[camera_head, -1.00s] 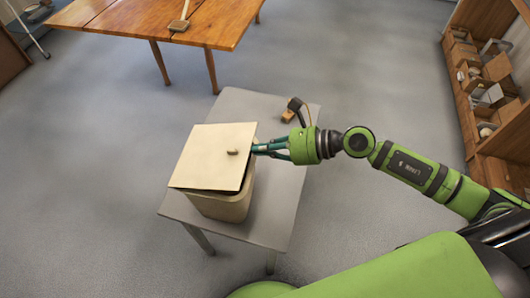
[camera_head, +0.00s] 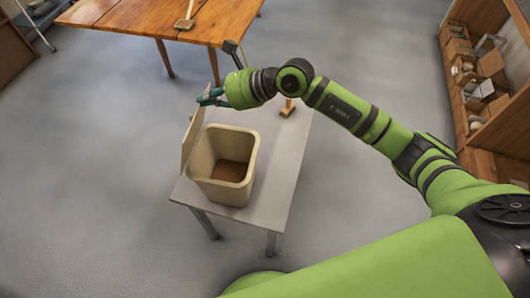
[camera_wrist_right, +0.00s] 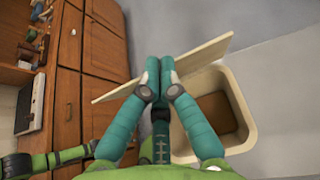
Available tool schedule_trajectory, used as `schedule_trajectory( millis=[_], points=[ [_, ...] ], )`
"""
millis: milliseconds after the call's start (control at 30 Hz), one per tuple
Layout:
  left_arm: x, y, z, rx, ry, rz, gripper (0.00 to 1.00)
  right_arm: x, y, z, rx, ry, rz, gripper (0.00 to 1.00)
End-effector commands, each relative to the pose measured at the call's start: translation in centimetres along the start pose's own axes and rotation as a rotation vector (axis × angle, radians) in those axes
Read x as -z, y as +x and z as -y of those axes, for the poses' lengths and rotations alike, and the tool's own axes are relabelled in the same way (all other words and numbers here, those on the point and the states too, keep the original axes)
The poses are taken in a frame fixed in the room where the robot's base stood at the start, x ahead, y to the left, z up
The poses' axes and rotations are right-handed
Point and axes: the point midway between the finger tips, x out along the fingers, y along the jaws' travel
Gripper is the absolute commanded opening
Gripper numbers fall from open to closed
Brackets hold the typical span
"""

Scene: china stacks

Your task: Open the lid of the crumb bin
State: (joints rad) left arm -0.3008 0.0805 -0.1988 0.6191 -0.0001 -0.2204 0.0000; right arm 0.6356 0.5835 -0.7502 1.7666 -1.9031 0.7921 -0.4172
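The crumb bin (camera_head: 246,150) is a cream, square-mouthed tub on a small grey table. Its mouth is uncovered and a brown bottom shows inside. Its lid (camera_head: 190,134) stands steeply tilted up along the bin's left side, seen nearly edge-on. The lid (camera_wrist_right: 205,51) also shows in the right wrist view as a slanting panel beside the bin (camera_wrist_right: 240,108). My right gripper (camera_head: 204,97) is above the lid's far end. In the wrist view its fingers (camera_wrist_right: 160,66) are together, against or just before the lid; exact contact is unclear. The lid's knob is hidden. My left gripper is out of view.
The grey table (camera_head: 278,160) has free room right of the bin. A small wooden-based object (camera_head: 288,108) stands at its back right. A wooden table (camera_head: 150,22) is behind, and wooden shelves (camera_head: 480,90) stand at the right.

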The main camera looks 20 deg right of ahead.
Motion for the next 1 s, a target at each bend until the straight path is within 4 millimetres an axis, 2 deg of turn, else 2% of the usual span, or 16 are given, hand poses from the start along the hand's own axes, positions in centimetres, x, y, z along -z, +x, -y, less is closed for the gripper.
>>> schedule_trajectory(
  millis=[133, 300, 633, 1000],
  points=[
    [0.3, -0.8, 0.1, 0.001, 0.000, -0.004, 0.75, -2.7, 2.0, 0.0, 0.000, -0.007, -0.042, 0.00],
    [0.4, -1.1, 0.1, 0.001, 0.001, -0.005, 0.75, -4.0, 4.3, 0.0, 0.001, -0.005, -0.183, 0.00],
    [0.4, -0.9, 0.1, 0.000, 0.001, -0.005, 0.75, -5.3, 7.4, 0.0, 0.001, 0.000, -0.357, 0.00],
    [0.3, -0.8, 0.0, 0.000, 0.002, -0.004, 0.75, -5.6, 8.3, 0.0, 0.001, 0.001, -0.407, 0.00]
  ],
)
